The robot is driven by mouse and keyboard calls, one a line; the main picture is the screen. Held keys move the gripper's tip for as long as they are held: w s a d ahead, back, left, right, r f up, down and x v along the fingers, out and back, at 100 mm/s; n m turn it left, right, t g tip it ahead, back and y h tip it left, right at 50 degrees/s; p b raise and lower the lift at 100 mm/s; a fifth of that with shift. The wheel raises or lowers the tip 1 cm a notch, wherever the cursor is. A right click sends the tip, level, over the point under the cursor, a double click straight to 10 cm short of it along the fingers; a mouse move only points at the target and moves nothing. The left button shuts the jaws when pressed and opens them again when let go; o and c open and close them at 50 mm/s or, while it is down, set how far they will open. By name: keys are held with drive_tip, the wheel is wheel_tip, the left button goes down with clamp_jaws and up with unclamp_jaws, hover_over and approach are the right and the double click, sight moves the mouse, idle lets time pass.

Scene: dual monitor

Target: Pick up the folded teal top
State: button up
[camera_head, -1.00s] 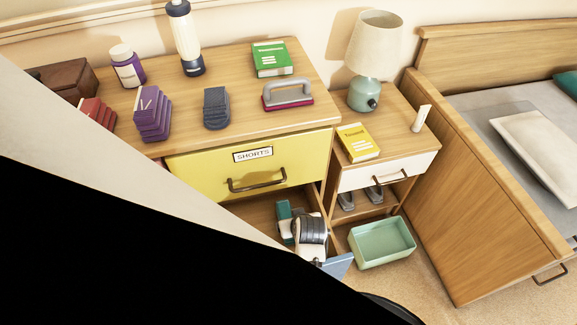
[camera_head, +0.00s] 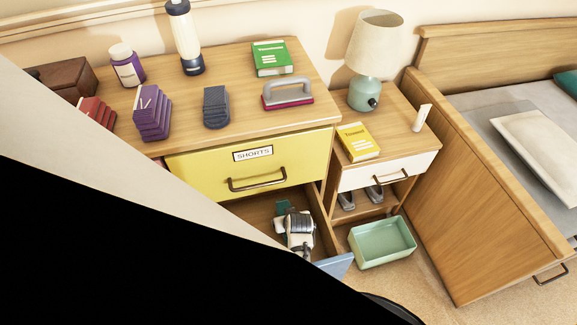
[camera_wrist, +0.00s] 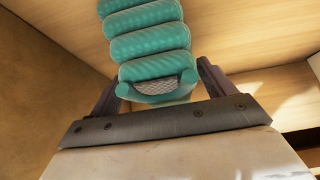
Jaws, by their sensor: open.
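The folded teal top (camera_wrist: 148,40) shows as a ribbed, rolled bundle in the wrist view, reaching from the top edge down between the fingers. A small teal part of it (camera_head: 283,207) shows in the head view, inside the open lower drawer (camera_head: 322,232). My gripper (camera_wrist: 160,80) is open, with one dark finger on each side of the top's near end. I cannot tell whether either finger touches it. In the head view my gripper (camera_head: 297,236) is down in the drawer and hides most of the top.
The shut yellow SHORTS drawer (camera_head: 215,172) is above the open one, whose blue front (camera_head: 337,265) sticks out. The nightstand (camera_head: 405,150) stands close on the right. A green bin (camera_head: 380,243) is on the floor beside the drawer. Wooden drawer walls surround my gripper.

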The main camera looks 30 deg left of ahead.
drive_tip(key=shift+w+a+f, duration=0.1)
drive_tip(key=shift+a+f, duration=0.05)
drive_tip(key=shift+f, duration=0.1)
drive_tip(key=shift+c, duration=0.3)
drive_tip(key=c, duration=1.1)
